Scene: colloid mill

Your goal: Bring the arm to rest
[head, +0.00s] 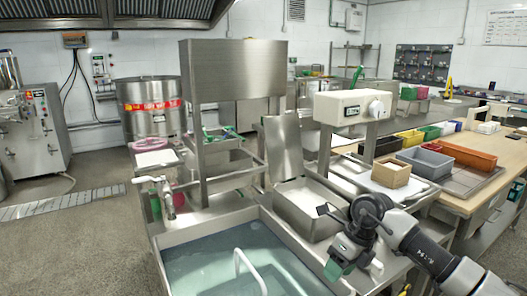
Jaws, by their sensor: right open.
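My right arm comes in from the lower right, bent at a dark wrist joint. My right gripper (352,264) hangs from it, fingers pointing down, open, with nothing seen between the fingers. It is in front of the steel sink unit, by the right rim of the water-filled basin (215,257); I cannot tell its exact height above the rim. My left gripper and left arm are not in view.
A steel box-shaped tray (309,212) stands just behind my gripper. A cream-coloured machine head (350,105) rises beyond it. Open floor (70,245) lies at the left.

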